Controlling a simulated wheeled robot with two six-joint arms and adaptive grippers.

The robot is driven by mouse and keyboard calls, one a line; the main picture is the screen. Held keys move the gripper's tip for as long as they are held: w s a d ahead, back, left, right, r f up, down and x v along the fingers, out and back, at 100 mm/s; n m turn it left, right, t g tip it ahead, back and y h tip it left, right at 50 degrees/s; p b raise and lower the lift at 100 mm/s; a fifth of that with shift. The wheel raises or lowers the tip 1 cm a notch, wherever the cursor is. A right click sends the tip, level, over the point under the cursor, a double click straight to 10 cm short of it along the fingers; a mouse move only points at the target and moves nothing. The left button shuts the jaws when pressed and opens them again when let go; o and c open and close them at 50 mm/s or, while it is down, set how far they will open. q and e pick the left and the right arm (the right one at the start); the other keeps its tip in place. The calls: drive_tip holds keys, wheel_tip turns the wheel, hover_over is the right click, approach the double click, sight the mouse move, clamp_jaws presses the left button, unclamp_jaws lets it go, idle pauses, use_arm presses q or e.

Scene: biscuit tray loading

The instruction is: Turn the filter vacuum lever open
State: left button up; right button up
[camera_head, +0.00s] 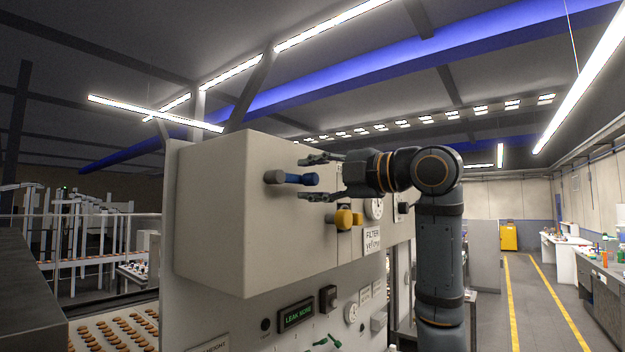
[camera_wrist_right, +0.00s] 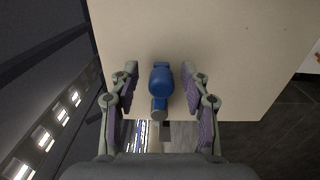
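A blue-handled lever (camera_head: 295,178) with a grey end sticks out from the side of a large beige box (camera_head: 210,210). A yellow lever (camera_head: 347,219) sits lower on the box, above a label (camera_head: 372,239) reading FILTER, its second line hard to read. My right gripper (camera_head: 312,178) is open, with one finger above the blue lever and one below. In the right wrist view, the blue handle (camera_wrist_right: 161,80) lies between the two spread fingers, with a gap on each side. My left gripper is not in view.
Round gauges (camera_head: 375,208) sit near my right forearm. Below the box is a panel with a lit green display (camera_head: 297,315), a green lever (camera_head: 328,341) and dark knobs. A tray of biscuits (camera_head: 84,326) is at lower left. Open floor lies to the right.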

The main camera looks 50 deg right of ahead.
drive_tip(key=shift+s+d, duration=0.1)
drive_tip(key=shift+s, duration=0.3)
drive_tip(key=s, duration=0.6)
drive_tip(key=shift+s+d, duration=0.2)
drive_tip(key=shift+s, duration=0.1)
drive_tip(key=shift+s, duration=0.15)
